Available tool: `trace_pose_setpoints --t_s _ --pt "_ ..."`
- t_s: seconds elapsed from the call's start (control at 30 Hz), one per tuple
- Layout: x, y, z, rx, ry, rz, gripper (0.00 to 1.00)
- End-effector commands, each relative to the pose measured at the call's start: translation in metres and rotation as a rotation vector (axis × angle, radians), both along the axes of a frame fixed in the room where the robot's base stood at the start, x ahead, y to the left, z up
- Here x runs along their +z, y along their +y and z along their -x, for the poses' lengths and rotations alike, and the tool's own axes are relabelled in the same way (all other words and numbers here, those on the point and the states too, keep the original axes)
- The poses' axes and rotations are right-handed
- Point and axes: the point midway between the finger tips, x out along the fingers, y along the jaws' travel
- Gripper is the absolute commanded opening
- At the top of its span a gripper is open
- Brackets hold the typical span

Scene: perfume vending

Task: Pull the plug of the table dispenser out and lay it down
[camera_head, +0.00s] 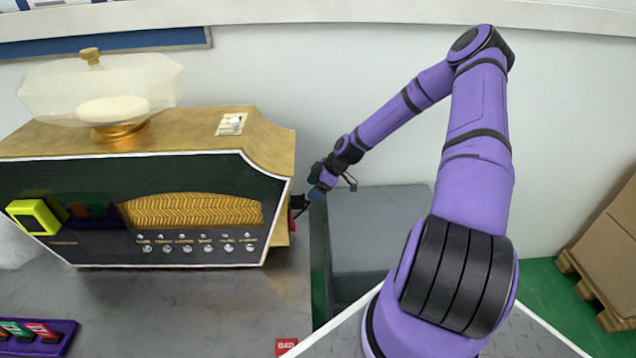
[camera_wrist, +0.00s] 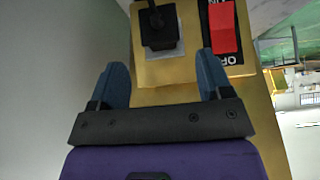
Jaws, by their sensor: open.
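The table dispenser (camera_head: 270,195) has a gold body and a black front and stands on the table at the left. Its black plug (camera_wrist: 158,32) sits in a pale socket plate (camera_wrist: 178,50) on the gold side wall, with a cord rising from it. In the head view the plug (camera_head: 298,202) is a small dark shape at the dispenser's right side. My gripper (camera_wrist: 163,80) is open and empty, its blue fingers pointing toward the plug and a little short of it. In the head view my gripper (camera_head: 316,192) is just right of that side wall.
A red rocker switch (camera_wrist: 223,28) is close to the right of the plug. A glass bowl (camera_head: 100,88) stands on the dispenser. A grey box (camera_head: 375,230) is right of the table (camera_head: 200,300); the front of the table is mostly clear, with a purple tray (camera_head: 62,340) at left.

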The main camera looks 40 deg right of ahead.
Motion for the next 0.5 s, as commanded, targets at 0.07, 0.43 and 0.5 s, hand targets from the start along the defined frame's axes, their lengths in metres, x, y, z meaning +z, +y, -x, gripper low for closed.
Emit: trace_pose_setpoints --t_s 0.07,0.43,0.5 --pt "-0.009 0.007 -0.004 0.001 0.001 -0.002 0.72" --pt "-0.046 0.030 -0.019 0.002 0.001 -0.001 0.72" --pt "-0.051 0.033 -0.022 0.001 0.000 0.000 0.72"
